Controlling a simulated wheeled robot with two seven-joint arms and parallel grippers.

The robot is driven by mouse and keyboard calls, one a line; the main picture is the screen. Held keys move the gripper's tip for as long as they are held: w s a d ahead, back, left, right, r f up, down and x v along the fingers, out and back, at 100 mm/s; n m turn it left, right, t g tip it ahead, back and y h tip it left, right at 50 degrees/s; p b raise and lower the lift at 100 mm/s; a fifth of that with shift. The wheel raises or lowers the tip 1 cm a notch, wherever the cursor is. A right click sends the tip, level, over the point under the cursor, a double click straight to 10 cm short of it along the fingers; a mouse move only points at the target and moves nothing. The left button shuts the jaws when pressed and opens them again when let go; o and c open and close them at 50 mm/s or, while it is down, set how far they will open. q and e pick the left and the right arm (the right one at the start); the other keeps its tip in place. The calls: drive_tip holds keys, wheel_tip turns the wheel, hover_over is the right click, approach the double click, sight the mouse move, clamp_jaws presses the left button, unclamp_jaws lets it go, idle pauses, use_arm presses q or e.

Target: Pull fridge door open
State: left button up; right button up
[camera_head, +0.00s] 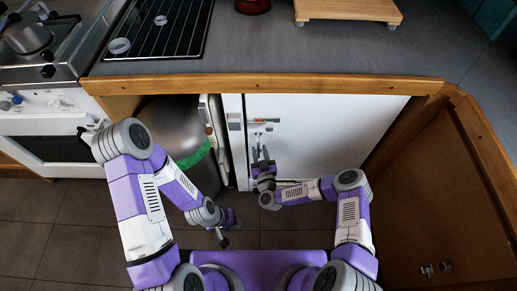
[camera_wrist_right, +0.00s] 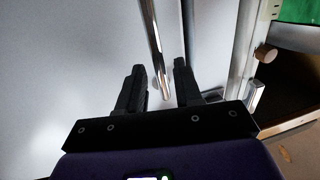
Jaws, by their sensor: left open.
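The white fridge door (camera_head: 335,130) is under the counter in the head view and looks closed. It also fills the left of the right wrist view (camera_wrist_right: 60,70). Its vertical metal handle (camera_wrist_right: 153,35) runs down between the two fingers of my right gripper (camera_wrist_right: 159,72). The fingers are apart; I cannot tell whether either touches the bar. In the head view my right gripper (camera_head: 263,160) is upright in front of the door's left part. My left gripper (camera_head: 226,232) is open and empty, low over the floor, away from the fridge.
A grey bin (camera_head: 177,120) with a green band stands left of the fridge. A narrow white panel (camera_head: 212,130) stands between them. A wooden cabinet side (camera_head: 440,190) is at the right. The counter (camera_head: 250,55) overhangs the fridge. Dark tiled floor (camera_head: 75,235) is free at the left.

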drive_tip(key=shift+w+a+b, duration=0.25)
drive_tip(key=shift+w+b, duration=0.05)
drive_tip(key=shift+w, duration=1)
clamp_jaws()
